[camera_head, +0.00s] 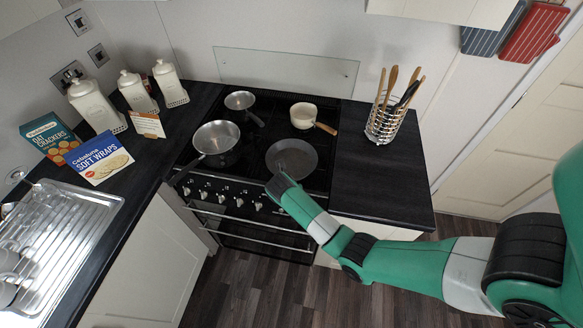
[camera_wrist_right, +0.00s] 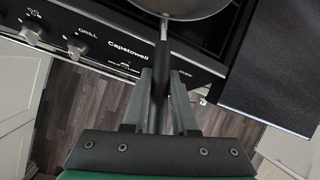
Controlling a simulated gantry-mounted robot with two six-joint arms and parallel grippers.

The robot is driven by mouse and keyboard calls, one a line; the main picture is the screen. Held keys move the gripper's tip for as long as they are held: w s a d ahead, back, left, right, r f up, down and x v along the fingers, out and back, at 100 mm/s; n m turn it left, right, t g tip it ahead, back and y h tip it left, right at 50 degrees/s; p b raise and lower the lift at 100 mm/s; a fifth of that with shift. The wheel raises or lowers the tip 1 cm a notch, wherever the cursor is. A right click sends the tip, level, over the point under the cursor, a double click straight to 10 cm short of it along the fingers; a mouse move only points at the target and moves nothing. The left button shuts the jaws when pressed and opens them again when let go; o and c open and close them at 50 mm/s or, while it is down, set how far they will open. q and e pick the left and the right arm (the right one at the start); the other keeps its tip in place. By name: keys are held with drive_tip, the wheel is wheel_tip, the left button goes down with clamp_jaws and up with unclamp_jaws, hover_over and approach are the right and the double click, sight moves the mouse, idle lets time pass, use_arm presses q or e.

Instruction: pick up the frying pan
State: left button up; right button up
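The frying pan (camera_head: 292,155) is a dark, shallow round pan on the front right of the black hob. Its handle points toward the front edge and is mostly hidden by my right gripper (camera_head: 281,184) in the head view. My left gripper is in neither view.
A saucepan (camera_head: 216,138), a small pan (camera_head: 240,100) and a cream pot (camera_head: 303,115) share the hob. A utensil rack (camera_head: 384,123) stands on the right worktop (camera_head: 385,185), which is otherwise clear. Oven knobs (camera_head: 238,202) lie below the hob edge.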

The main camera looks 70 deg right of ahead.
clamp_jaws()
drive_tip(key=shift+w+r, duration=0.1)
idle(0.9)
